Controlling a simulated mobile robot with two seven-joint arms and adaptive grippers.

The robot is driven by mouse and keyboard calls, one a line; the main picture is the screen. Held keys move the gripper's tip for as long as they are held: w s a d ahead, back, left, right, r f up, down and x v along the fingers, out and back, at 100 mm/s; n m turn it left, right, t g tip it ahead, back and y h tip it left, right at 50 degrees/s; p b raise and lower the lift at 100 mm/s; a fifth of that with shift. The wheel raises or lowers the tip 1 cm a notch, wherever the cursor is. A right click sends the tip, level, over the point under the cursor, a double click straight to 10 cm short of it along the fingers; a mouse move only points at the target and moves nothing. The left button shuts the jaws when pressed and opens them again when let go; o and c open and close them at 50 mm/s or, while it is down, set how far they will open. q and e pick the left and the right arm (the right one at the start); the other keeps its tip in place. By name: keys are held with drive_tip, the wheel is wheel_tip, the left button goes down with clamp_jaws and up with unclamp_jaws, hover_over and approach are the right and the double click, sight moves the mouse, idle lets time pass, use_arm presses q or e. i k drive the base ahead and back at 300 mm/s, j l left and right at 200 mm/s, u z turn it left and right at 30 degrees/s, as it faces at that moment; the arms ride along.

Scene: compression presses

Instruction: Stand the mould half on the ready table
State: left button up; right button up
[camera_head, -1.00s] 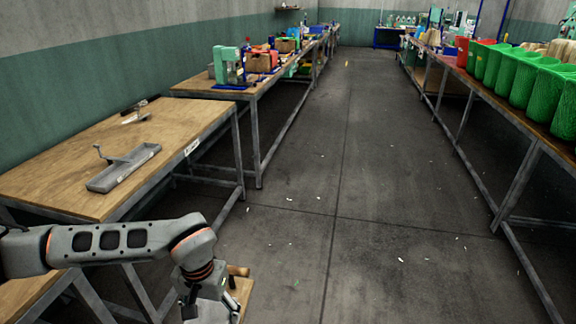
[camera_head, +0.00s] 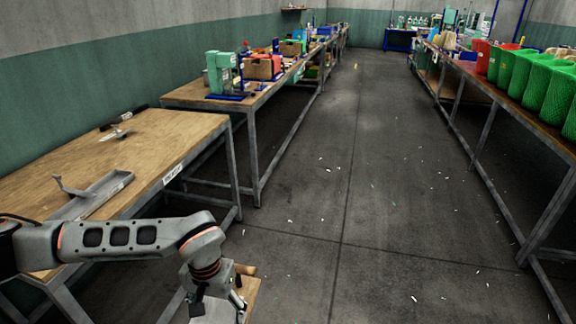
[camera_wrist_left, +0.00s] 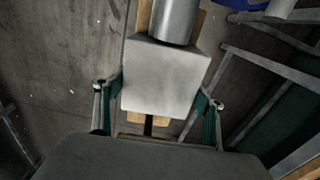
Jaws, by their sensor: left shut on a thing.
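My left gripper (camera_head: 218,298) is low at the bottom of the head view, to the right of the near table. In the left wrist view its two fingers (camera_wrist_left: 160,108) are shut on opposite sides of a pale grey block (camera_wrist_left: 165,75), which I take to be the mould half. A grey metal cylinder (camera_wrist_left: 174,20) shows at its far edge; I cannot tell whether it is part of the block. My right gripper is out of view.
A grey metal tray with a handle (camera_head: 98,193) lies on the near table, with dark small tools (camera_head: 122,118) at its back. A second table (camera_head: 195,92) carries a green press (camera_head: 222,72). Green bins (camera_head: 535,85) line the right bench. The aisle floor (camera_head: 350,180) is open.

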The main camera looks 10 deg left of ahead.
sight(122, 157)
drive_tip(key=i, duration=0.85)
drive_tip(key=i+u, duration=0.2)
drive_tip(key=i, duration=0.2)
drive_tip(key=i+l+u, duration=0.5)
drive_tip(key=i+u, duration=0.2)
drive_tip(key=i+l+u, duration=0.95)
drive_tip(key=k+l, duration=0.05)
